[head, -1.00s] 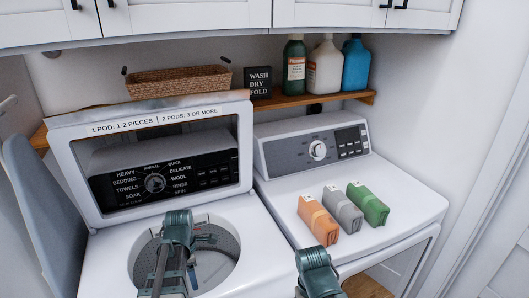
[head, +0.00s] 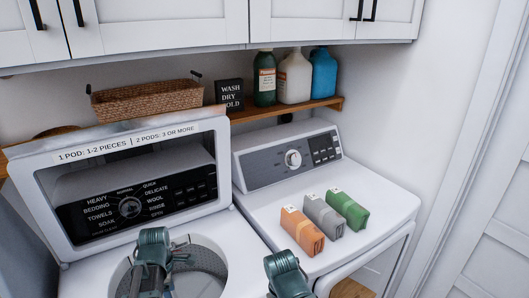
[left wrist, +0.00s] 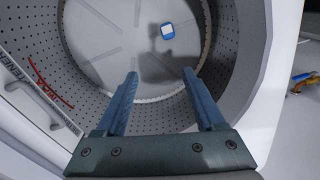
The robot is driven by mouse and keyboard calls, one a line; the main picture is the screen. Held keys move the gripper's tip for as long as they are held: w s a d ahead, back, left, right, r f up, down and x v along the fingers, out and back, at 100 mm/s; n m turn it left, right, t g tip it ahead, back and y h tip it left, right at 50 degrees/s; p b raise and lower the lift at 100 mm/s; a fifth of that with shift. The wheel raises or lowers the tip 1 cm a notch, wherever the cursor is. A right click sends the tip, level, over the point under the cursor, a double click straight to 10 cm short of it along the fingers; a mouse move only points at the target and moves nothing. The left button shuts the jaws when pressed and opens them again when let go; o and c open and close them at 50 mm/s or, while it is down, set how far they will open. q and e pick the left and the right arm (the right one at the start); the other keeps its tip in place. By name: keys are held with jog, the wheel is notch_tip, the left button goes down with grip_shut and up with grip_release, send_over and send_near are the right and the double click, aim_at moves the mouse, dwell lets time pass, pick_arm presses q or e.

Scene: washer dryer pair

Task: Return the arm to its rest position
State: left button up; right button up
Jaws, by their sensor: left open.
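My left gripper (left wrist: 160,60) is open and empty in the left wrist view, pointing into the washer drum (left wrist: 230,45). A small blue-and-white item (left wrist: 167,31) lies on the drum floor beyond the fingertips, apart from them. In the head view my left arm is over the open washer tub (head: 217,265). Part of my right arm shows at the bottom centre, in front of the dryer (head: 385,195); its jaws are not visible.
The raised washer lid (head: 50,205) stands behind the tub. Orange (head: 302,231), grey (head: 324,215) and green (head: 347,209) packs lie on the dryer top. A shelf (head: 300,106) holds a basket (head: 146,101), a sign (head: 229,96) and bottles (head: 295,77). Cabinets hang above.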

pick_arm(q)
jog(key=s+d+r+m+p, duration=0.2)
jog(key=d+r+m+p, duration=0.2)
jog(key=d+m, duration=0.3)
jog(key=s+d+r+m+p, duration=0.3)
jog(key=d+r+m+p, duration=0.2)
jog(key=d+m, duration=0.2)
jog(key=s+d+r+m+y+p, duration=0.1)
jog(key=s+d+r+m+p, duration=0.1)
jog(key=d+r+m+p, duration=0.2)
jog(key=d+r+m, duration=0.1)
jog(key=d+m, duration=0.2)
jog(key=m, duration=0.4)
jog(key=shift+s+d, duration=0.3)
jog(key=shift+d, duration=0.1)
